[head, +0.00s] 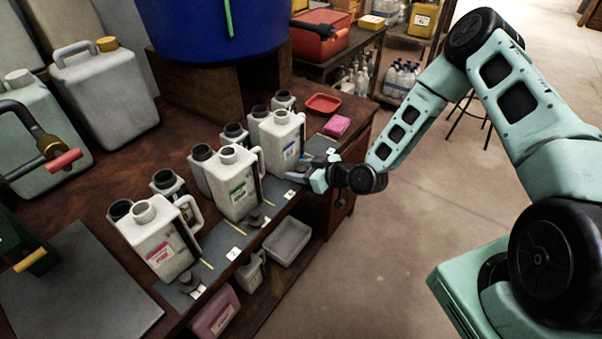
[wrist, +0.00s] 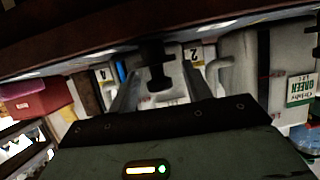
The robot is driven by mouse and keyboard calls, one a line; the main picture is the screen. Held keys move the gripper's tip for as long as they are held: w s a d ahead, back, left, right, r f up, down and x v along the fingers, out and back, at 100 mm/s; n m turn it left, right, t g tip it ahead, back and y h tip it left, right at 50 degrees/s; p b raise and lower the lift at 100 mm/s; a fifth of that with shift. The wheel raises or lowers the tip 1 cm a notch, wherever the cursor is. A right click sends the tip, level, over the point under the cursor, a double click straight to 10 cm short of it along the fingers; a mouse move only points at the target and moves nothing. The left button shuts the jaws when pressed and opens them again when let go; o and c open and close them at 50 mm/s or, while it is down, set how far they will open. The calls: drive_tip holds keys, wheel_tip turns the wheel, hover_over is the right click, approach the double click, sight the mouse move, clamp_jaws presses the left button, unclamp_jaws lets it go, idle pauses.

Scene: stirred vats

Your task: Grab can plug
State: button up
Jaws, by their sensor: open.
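Three white handled cans stand in a row on the bench: a pink-label can (head: 160,240), a green-label can (head: 235,185) and a blue-label can (head: 278,140). A dark plug (head: 255,217) sits on the grey strip before the green-label can, and another plug (head: 188,280) before the pink-label can. My gripper (head: 297,172) is low over the strip beside the blue-label can. In the wrist view a black plug (wrist: 156,52) shows between the two spread fingers of my gripper (wrist: 160,90). I see no finger closed on it. The green-label can (wrist: 270,70) is at right there.
Dark-necked bottles (head: 163,182) stand behind the cans. A pink block (head: 337,126) and a red tray (head: 323,103) lie beyond my gripper. A blue drum (head: 220,30) stands behind. A white bin (head: 287,242) is on the lower shelf.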

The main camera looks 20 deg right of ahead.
drive_tip(key=c, duration=1)
drive_tip(key=shift+c, duration=0.2)
drive_tip(key=shift+r, duration=0.1)
